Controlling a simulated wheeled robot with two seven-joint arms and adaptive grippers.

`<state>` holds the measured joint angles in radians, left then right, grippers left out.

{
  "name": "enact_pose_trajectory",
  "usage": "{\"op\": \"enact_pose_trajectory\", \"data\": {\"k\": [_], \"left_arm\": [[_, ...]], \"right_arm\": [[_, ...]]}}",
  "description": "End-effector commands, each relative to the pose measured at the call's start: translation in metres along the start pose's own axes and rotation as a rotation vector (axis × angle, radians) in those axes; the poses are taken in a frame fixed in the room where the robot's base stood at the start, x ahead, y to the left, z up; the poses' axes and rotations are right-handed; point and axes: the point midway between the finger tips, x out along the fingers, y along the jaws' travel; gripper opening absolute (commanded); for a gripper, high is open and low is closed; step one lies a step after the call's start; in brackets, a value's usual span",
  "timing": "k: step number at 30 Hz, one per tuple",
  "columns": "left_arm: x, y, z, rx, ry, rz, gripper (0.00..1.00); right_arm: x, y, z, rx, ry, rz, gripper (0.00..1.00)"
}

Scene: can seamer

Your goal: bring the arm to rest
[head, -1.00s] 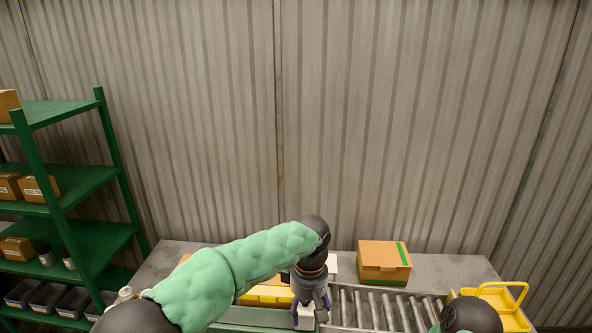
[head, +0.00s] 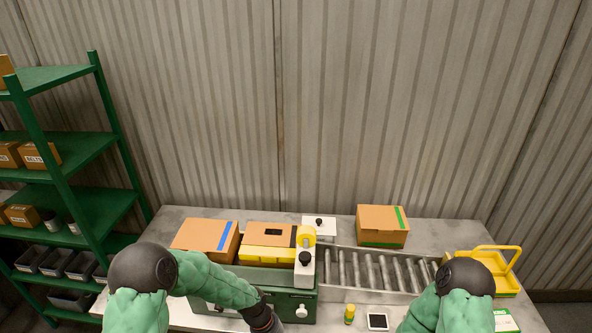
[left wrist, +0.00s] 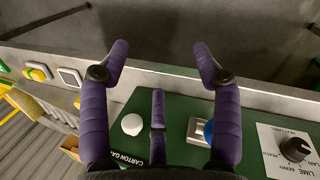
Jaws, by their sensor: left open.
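My left arm comes in from the left in the head view and its wrist (head: 262,318) reaches the bottom edge, in front of the green machine (head: 242,283). My left gripper (left wrist: 161,55) shows in the left wrist view with its purple fingers spread apart and nothing between them. Behind the fingers, the machine's green panel (left wrist: 172,115) carries a white knob (left wrist: 132,124), a blue button (left wrist: 209,131) and a black dial (left wrist: 295,149). My right arm shows at the lower right of the head view; its gripper is out of frame.
A roller conveyor (head: 370,271) runs right towards a yellow carrier (head: 508,270). A green shelf (head: 75,190) stands at left.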

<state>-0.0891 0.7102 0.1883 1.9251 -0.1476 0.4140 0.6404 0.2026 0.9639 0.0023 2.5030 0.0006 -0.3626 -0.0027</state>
Motion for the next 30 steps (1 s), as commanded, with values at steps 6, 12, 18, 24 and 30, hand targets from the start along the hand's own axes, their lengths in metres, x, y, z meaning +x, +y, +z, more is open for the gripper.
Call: {"op": "enact_pose_trajectory", "data": {"k": [6, 12, 18, 24, 30], "left_arm": [[0.069, -0.081, 0.048, 0.049, -0.003, 0.074, 0.64], [0.093, -0.124, 0.087, 0.082, 0.027, 0.096, 0.64], [0.103, -0.155, 0.123, 0.108, 0.052, 0.092, 0.64], [0.132, -0.156, 0.110, 0.128, 0.065, 0.093, 0.64], [0.163, -0.159, 0.102, 0.144, 0.071, 0.093, 0.64]], "right_arm": [[0.000, 0.000, 0.000, 0.000, 0.000, 0.000, 0.51], [0.000, 0.000, 0.000, 0.000, 0.000, 0.000, 0.51], [0.000, 0.000, 0.000, 0.000, 0.000, 0.000, 0.51], [0.031, 0.011, -0.001, 0.000, -0.001, 0.000, 0.51], [0.064, 0.023, -0.002, 0.000, 0.000, 0.000, 0.51]]}}
